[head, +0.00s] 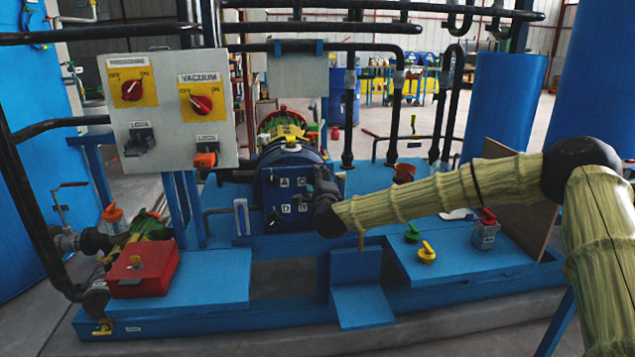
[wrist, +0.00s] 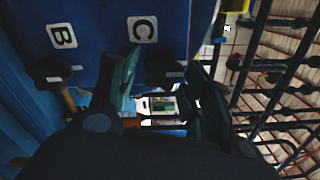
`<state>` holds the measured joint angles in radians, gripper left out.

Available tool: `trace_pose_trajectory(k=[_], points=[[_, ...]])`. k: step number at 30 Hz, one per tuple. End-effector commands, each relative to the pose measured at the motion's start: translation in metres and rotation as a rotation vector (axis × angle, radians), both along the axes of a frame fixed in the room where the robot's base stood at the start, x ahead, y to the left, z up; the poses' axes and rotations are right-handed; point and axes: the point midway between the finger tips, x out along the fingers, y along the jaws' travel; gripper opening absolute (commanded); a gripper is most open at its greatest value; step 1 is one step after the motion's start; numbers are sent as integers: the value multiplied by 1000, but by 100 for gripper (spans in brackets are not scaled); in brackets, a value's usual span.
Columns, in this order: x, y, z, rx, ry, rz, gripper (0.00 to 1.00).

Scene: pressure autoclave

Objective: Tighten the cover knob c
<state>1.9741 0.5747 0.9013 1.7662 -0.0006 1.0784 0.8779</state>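In the wrist view, the C label (wrist: 143,29) is above a dark knob (wrist: 165,72), knob c. My gripper (wrist: 163,65) has its two dark fingers apart, one on each side of this knob. I cannot tell whether either finger touches it. In the head view, my gripper (head: 322,190) is at the right side of the cover and hides part of it. Another dark knob (wrist: 50,72) is below the B label (wrist: 62,36).
A panel (head: 170,115) with pressure and vacuum switches stands left of the vessel. A red box (head: 143,268) is at the lower left. Green (head: 412,232) and yellow (head: 427,252) handles are on the blue platform beneath my arm. Dark pipes run overhead.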

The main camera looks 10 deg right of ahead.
Motion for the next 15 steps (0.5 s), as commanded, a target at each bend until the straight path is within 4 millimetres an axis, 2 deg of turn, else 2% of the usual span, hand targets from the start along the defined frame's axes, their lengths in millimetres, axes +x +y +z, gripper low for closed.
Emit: trace_pose_trajectory(k=[10, 15], points=[[-1, 1, 1, 0, -1, 2, 58], [-12, 1, 1, 0, 0, 3, 58]])
